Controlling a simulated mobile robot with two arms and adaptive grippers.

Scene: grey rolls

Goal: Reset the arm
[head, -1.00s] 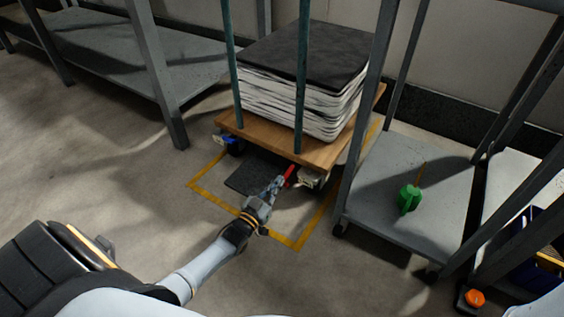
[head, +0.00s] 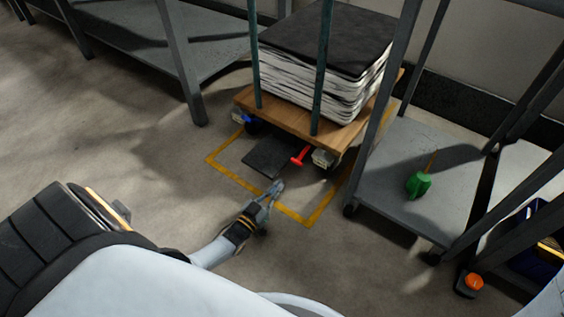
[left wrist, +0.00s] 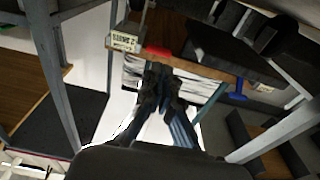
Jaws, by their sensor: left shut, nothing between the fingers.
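My left gripper (head: 274,190) is low over the floor in the head view, in front of the wooden cart, near the yellow floor marking. Its fingers are together and hold nothing. In the left wrist view the gripper (left wrist: 165,82) points towards the cart's edge. A red pedal (head: 301,156) sits under the cart's near edge, apart from the fingertips. A blue pedal (head: 252,124) is at the cart's left corner. The wooden cart (head: 290,119) carries a stack of grey-white sheets (head: 322,85). My right gripper is out of view.
A dark mat (head: 267,158) lies inside the yellow outline (head: 232,178). A grey shelf (head: 420,215) with a green can (head: 419,185) stands to the right. A grey table (head: 205,40) is at the back left. Open floor lies at the left.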

